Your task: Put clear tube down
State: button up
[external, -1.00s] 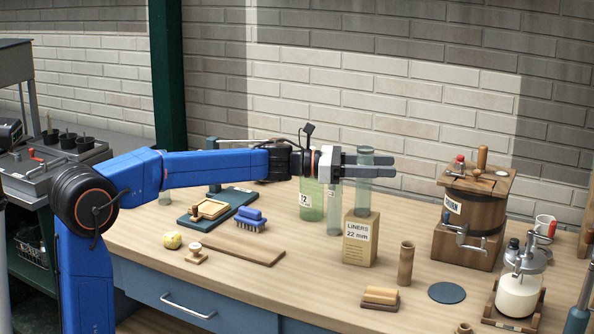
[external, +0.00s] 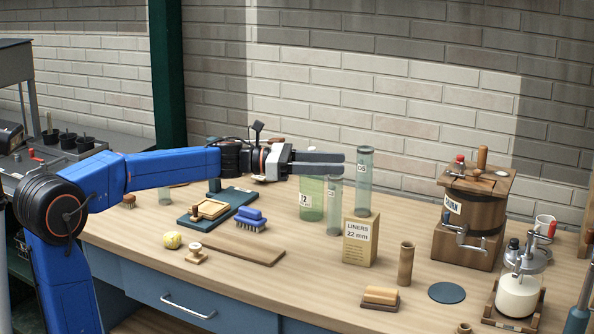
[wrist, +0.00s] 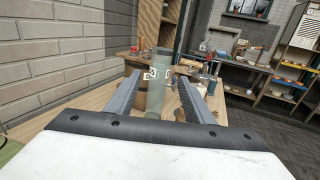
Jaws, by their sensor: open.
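The clear tube (external: 364,182) stands upright on top of the liners box (external: 358,240), a tan carton labelled "LINERS 22 mm". My gripper (external: 343,163) is open and empty, to the left of the tube and level with its upper part. In the wrist view the tube (wrist: 160,85) stands ahead, between the lines of my two open fingers (wrist: 155,95), with a label on it. In the external view the fingertips end just short of the tube.
A second clear tube (external: 334,205) and a green jar (external: 311,198) stand left of the box, below my fingers. A wooden cylinder (external: 405,264) stands to the right. The wooden churn (external: 470,215) and a glass jar of white liquid (external: 518,290) are farther right.

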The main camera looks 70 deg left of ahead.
jog(key=s+d+f+m+g, duration=0.4)
jog(key=s+d+f+m, duration=0.35)
jog(key=d, duration=0.35)
jog(key=s+d+f+m+g, duration=0.4)
jog(key=s+d+f+m, duration=0.3)
jog(key=s+d+f, duration=0.25)
jog(key=s+f+m+g+y, duration=0.2)
jog(key=s+f+m, duration=0.6)
jog(key=s, duration=0.4)
jog(key=s+a+f+m+g+y, duration=0.1)
jog(key=s+f+m+y, duration=0.3)
jog(key=s+f+m, duration=0.5)
jog(key=s+f, duration=0.2)
jog(key=shift+s+g+y, duration=0.35)
jog(key=shift+g+y, duration=0.05)
